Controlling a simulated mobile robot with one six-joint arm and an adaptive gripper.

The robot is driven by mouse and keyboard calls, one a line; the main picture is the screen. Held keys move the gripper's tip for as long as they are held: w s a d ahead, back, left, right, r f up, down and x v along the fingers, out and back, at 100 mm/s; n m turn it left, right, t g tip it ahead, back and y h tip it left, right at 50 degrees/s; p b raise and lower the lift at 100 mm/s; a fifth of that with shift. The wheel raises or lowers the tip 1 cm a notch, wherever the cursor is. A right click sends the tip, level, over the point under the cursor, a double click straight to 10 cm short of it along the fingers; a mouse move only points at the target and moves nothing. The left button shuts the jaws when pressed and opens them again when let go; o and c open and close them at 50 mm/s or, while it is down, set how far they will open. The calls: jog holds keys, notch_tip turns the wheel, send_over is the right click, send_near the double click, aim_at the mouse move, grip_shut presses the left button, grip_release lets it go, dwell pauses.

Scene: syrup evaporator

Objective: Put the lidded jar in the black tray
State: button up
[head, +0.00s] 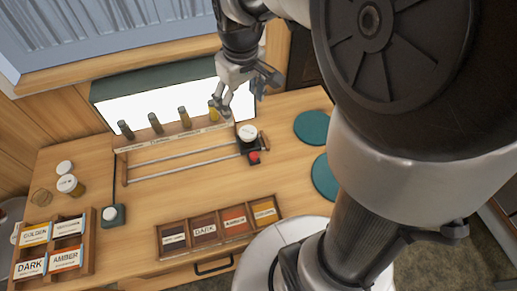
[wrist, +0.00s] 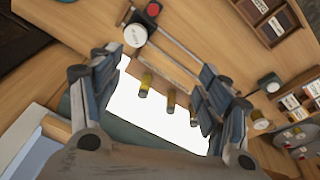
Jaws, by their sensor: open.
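A lidded jar (head: 70,185) with a white lid and amber contents stands at the left of the table. It appears to show at the right of the wrist view (wrist: 260,123). A second white lid (head: 64,167) is just behind it. A small black holder (head: 255,157) with a red knob sits at the right end of the rails; a white-topped round piece (head: 248,132) is at its back. I cannot tell whether this holder is the black tray. My gripper (head: 247,92) is open and empty, raised near the back of the table by the small vials.
Several vials (head: 184,117) stand in a row before a bright white panel (head: 160,93). Two rails (head: 185,160) run across the middle. Labelled boxes (head: 205,229) line the front; another labelled rack (head: 51,247) is front left. Green discs (head: 312,127) lie at right.

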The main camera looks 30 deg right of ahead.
jog(key=s+a+r+m+t, duration=0.1)
jog(key=s+a+r, duration=0.1)
jog(key=s, duration=0.7)
jog(key=s+a+r+m+t, duration=0.1)
jog(key=s+a+r, duration=0.1)
jog(key=s, duration=0.7)
jog(key=shift+s+a+r+m+t, duration=0.15)
jog(key=shift+a+r+m+t, duration=0.1)
jog(key=shift+a+m+t, duration=0.1)
